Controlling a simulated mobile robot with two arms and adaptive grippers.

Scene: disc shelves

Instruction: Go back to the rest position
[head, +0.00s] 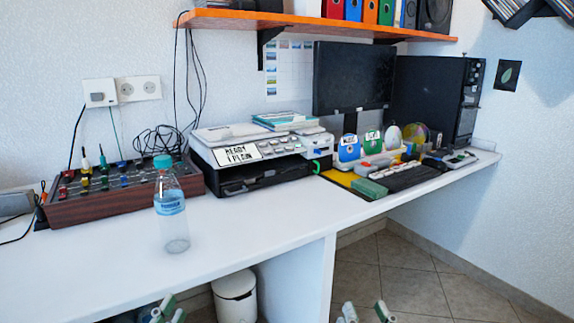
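My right gripper (366,312) shows at the bottom edge, right of the middle, in front of the floor tiles. Its two fingertips stand apart with nothing visible between them, so it looks open. My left gripper (167,311) shows at the bottom edge, left of the middle, below the desk's front edge. Only its tips are in view and they overlap, so I cannot tell whether it is open or shut. Both grippers are apart from the things on the desk. The rest of both arms is out of view.
A white desk (250,215) carries a plastic bottle (172,225) near its front edge, a printer (255,150), a mixer-like box (115,195), a monitor (353,80) and a keyboard (403,178). A white bin (235,297) stands below. Tiled floor (415,280) is clear at right.

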